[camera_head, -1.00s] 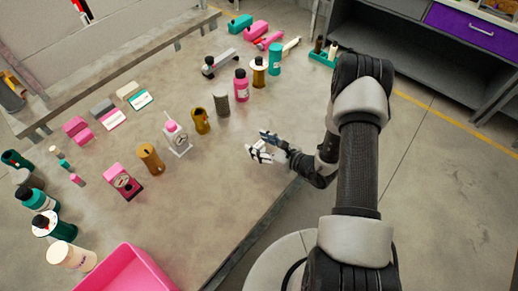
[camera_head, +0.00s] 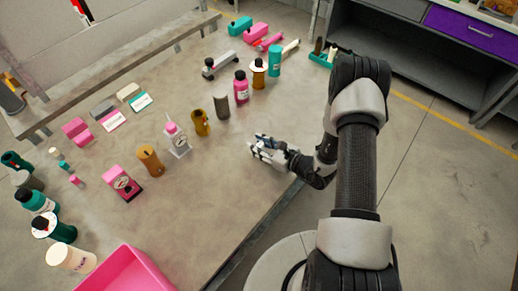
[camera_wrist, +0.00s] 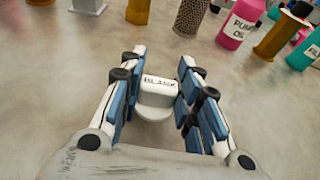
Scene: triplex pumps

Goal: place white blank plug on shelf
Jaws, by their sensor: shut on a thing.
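The white blank plug (camera_wrist: 157,92) is a short white piece with dark lettering on its face, seen in the wrist view. My gripper (camera_wrist: 158,78) is shut on it, with a blue-padded finger on each side. In the head view my gripper (camera_head: 258,147) is over the near right part of the table, and the plug is too small to make out there. A grey raised shelf (camera_head: 118,72) runs along the far left edge of the table.
Bottles, canisters and gauges stand across the table (camera_head: 215,190), including a pink bottle (camera_head: 241,90) and brown cylinders (camera_head: 151,158). A pink bin (camera_head: 125,272) is at the near edge. The table around my gripper is clear. A grey cabinet with a purple drawer (camera_head: 478,30) stands behind right.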

